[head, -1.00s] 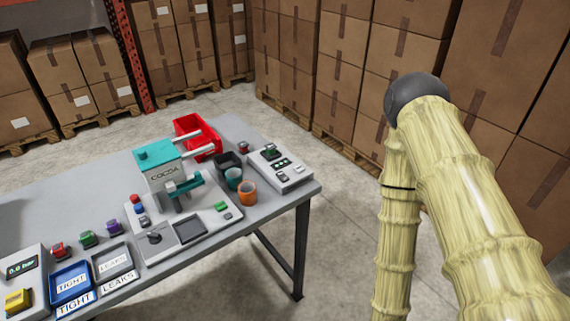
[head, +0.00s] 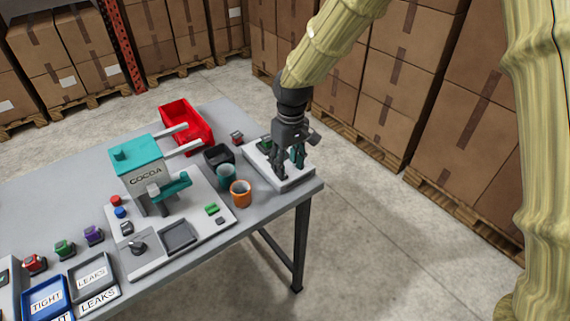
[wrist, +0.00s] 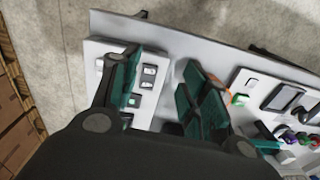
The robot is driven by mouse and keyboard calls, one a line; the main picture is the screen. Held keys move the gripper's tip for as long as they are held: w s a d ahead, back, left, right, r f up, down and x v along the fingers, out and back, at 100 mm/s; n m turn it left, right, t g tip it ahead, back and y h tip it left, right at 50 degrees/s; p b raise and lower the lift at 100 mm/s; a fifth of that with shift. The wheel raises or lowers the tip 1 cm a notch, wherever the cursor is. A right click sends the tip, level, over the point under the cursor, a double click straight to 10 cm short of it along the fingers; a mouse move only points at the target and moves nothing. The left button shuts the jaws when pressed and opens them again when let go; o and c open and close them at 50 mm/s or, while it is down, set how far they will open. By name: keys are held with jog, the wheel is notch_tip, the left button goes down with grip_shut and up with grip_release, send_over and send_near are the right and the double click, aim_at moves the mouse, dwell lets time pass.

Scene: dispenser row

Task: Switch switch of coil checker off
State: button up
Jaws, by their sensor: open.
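The coil checker (head: 296,182) is the white box at the right end of the table, seen in part behind my gripper. In the wrist view its white panel (wrist: 94,50) carries several small light-faced controls (wrist: 149,71). I cannot tell which control is the switch or how it is set. My gripper (head: 287,172) points down over the box with its teal-padded fingers apart and empty. In the wrist view the left finger of my gripper (wrist: 160,66) covers part of the panel, and the right finger is past the controls. Contact cannot be told.
The teal-topped cocoa dispenser (head: 145,178) stands left of the box. A teal cup (head: 226,178), an orange cup (head: 241,194) and a dark container (head: 218,156) stand between them. A red bin (head: 185,125) is behind. Open floor lies right of the table (head: 225,245).

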notch_tip(320, 180, up, 5)
jog(key=w+a, duration=0.1)
jog(key=w, duration=0.1)
jog(key=shift+h, duration=0.3)
jog(key=shift+w+f+p, duration=0.15)
jog(key=shift+f+p, duration=1.15)
jog(key=shift+f, duration=4.15)
